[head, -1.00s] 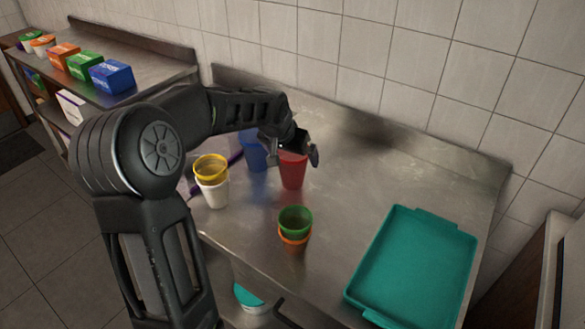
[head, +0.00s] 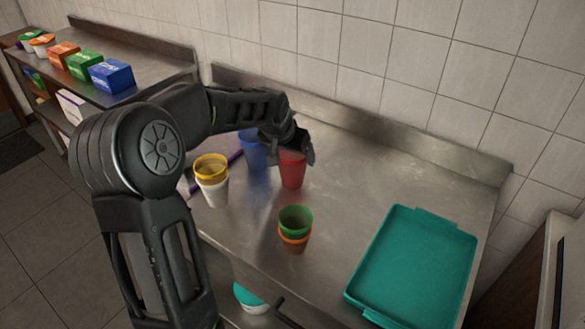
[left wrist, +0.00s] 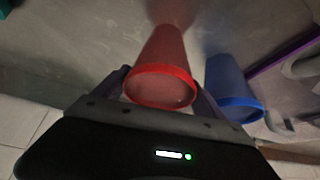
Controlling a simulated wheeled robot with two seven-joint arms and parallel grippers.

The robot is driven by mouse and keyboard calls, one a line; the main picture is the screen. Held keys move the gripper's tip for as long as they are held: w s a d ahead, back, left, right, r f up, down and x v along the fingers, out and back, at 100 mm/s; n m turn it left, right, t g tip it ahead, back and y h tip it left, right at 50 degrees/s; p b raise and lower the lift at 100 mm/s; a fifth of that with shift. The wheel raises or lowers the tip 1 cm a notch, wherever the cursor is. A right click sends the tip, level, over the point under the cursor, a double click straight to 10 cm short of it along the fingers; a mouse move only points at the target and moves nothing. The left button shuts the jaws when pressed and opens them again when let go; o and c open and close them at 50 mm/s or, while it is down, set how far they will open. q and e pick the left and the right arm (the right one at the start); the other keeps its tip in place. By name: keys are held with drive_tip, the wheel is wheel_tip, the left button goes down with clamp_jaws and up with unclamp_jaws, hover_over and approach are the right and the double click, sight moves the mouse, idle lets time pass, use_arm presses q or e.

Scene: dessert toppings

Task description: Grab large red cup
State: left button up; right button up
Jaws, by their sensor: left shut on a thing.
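The large red cup (head: 292,171) stands upright on the steel table, near its middle. It also shows in the left wrist view (left wrist: 162,70), with its rim between the two fingers. My left gripper (head: 297,152) reaches down over the cup's top and is shut on it. The gripper hides part of the cup's rim in the head view. My right gripper is not in view.
A blue cup (head: 254,152) stands close left of the red cup. A yellow cup (head: 211,164) sits in a white cup (head: 215,192), and a green cup (head: 296,219) in an orange one (head: 294,243). A teal tray (head: 412,265) lies at right.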

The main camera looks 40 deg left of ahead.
use_arm(q)
drive_tip(key=c, duration=0.5)
wheel_tip(320, 180, up, 10)
drive_tip(key=shift+r+b, duration=0.1)
drive_tip(key=shift+b, duration=0.4)
idle(0.4)
